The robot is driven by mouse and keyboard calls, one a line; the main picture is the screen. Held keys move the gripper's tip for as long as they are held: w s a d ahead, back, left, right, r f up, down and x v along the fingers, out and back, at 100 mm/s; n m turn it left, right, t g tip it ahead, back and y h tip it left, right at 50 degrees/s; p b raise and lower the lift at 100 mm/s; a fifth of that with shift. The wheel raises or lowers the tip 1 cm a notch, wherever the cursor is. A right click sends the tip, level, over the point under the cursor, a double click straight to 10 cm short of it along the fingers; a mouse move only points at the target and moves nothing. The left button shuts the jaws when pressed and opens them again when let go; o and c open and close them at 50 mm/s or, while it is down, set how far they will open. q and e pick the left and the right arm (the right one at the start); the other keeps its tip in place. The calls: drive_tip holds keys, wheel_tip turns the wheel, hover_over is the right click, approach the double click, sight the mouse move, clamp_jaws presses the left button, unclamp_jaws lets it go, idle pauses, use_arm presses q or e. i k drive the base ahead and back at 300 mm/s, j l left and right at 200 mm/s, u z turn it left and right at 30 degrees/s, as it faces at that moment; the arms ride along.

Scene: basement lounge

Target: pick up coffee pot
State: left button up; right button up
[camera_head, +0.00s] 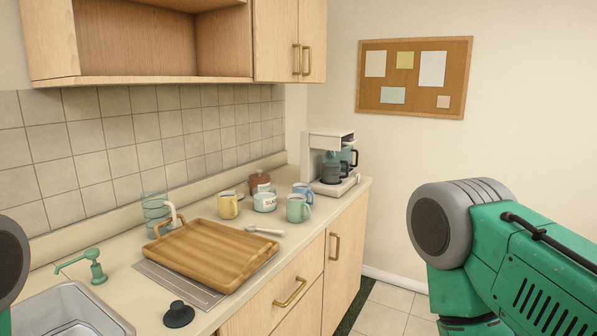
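The coffee pot (333,174) is dark with a black handle. It sits in the white coffee maker (317,147) at the far right end of the counter, near the wall corner. The pot looks upright on the machine's base. Part of my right arm, green with a grey joint, fills the lower right of the head view, but its gripper is out of frame. Only a small part of my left arm shows at the left edge, and its gripper is also out of frame. Neither arm is near the pot.
Several mugs, including a yellow one (228,206) and a green one (297,208), stand before the coffee maker. A wooden tray (212,286), a spoon (263,231), a dark stopper (178,314) and a sink (72,310) lie nearer. Floor (392,300) is clear at right.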

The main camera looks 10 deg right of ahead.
sight(331, 164)
drive_tip(key=i+l+u, duration=0.5)
drive_tip(key=l, duration=0.3)
drive_tip(key=i+l+u, duration=0.25)
drive_tip(key=l, duration=0.2)
drive_tip(key=i, duration=0.05)
